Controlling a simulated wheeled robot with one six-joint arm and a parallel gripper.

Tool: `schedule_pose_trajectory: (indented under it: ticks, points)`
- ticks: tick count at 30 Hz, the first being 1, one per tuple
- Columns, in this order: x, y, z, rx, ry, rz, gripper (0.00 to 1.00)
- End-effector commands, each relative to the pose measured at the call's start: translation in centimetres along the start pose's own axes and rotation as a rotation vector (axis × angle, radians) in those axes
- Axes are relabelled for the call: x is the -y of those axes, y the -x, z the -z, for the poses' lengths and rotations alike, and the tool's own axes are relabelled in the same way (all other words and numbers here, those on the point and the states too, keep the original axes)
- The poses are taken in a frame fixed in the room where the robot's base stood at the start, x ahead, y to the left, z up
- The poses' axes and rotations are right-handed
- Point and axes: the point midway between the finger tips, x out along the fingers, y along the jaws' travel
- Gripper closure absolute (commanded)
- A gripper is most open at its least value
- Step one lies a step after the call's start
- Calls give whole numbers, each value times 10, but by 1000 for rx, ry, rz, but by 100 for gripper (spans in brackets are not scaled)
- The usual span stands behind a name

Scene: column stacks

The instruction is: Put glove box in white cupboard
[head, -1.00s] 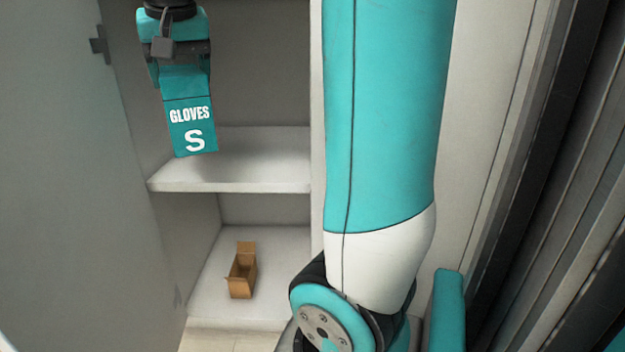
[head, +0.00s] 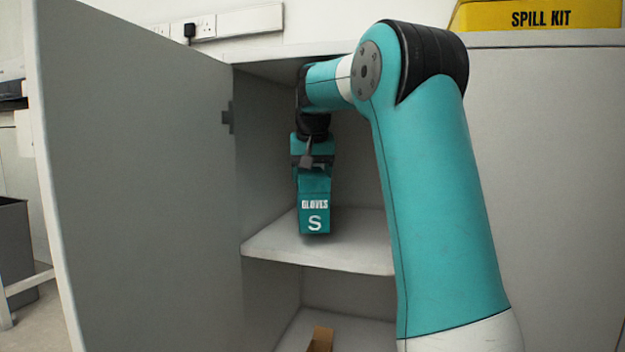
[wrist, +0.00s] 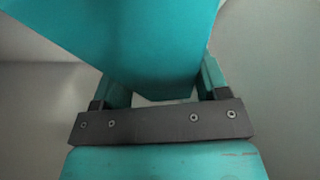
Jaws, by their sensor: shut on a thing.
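The glove box (head: 314,212) is teal, with "GLOVES" and "S" in white on its front. My gripper (head: 313,172) is shut on its upper part and holds it upright inside the open white cupboard. In the wrist view the box (wrist: 140,40) sits between the fingers of my gripper (wrist: 155,85) and fills much of the picture. The box is at the cupboard's upper shelf (head: 350,256); its lower end is close to the shelf surface, and I cannot tell whether it touches. The cupboard door (head: 140,190) stands open at the left.
A small open cardboard box (head: 320,341) sits in the lower compartment. The shelf beside the glove box looks bare. A yellow spill kit (head: 540,16) stands on the worktop at upper right. Sockets (head: 200,28) are on the wall behind. A grey bin (head: 14,245) is at far left.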

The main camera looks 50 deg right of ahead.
Motion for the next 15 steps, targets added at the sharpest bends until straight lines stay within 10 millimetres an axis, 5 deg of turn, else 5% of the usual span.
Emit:
schedule_pose_trajectory:
  ticks: [7,15]
  points:
    - [0,-18,59,0,-1,0,89]
    - [0,-33,71,-2,-1,0,89]
